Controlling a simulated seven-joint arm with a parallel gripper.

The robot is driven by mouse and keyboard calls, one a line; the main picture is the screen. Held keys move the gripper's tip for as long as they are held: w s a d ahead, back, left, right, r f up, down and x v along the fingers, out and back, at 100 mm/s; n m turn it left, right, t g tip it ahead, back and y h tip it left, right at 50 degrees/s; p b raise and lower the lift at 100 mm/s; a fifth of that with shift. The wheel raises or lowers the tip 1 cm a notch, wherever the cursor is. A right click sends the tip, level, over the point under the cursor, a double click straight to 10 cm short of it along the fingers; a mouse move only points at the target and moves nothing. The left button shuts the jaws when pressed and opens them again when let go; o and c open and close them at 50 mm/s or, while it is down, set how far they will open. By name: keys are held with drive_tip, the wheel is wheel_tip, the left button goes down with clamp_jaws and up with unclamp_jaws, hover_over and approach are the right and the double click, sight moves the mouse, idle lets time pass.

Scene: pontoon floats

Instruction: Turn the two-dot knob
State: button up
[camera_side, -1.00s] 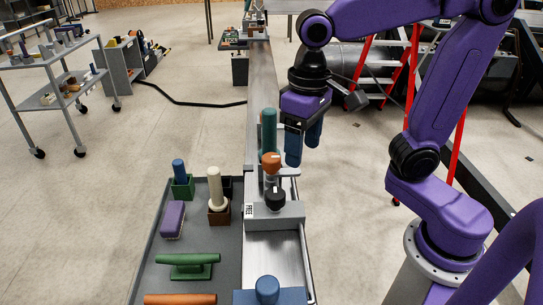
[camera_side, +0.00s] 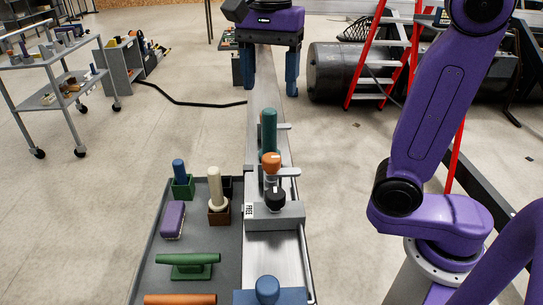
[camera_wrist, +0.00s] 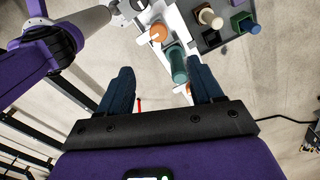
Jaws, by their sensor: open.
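An orange knob (camera_side: 271,159) and a black knob (camera_side: 275,197), each with a white mark, stand on the grey fixture along the metal rail. The orange knob also shows in the wrist view (camera_wrist: 158,32), with the black knob (camera_wrist: 139,4) at the top edge. A teal upright cylinder (camera_side: 269,130) stands just behind the orange knob. I cannot make out dots on either knob. My gripper (camera_side: 271,82) is open and empty, with blue fingers pointing down, above the rail beyond the teal cylinder. In the wrist view the teal cylinder (camera_wrist: 178,66) shows between the fingers (camera_wrist: 160,78), nearer the right one.
A grey tray (camera_side: 222,262) left of the fixture holds a cream peg (camera_side: 215,184), a blue peg (camera_side: 179,167), a purple block (camera_side: 173,219) and a green handle (camera_side: 188,261). A blue piece (camera_side: 267,291) sits at the rail's near end. A red ladder stands behind.

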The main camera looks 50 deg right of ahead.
sight(271, 157)
drive_tip(key=shift+m, duration=0.6)
wheel_tip(271, 157, down, 17)
drive_tip(key=shift+s+r, duration=0.15)
drive_tip(key=shift+r, duration=0.05)
drive_tip(key=shift+c, duration=0.4)
drive_tip(key=c, duration=1)
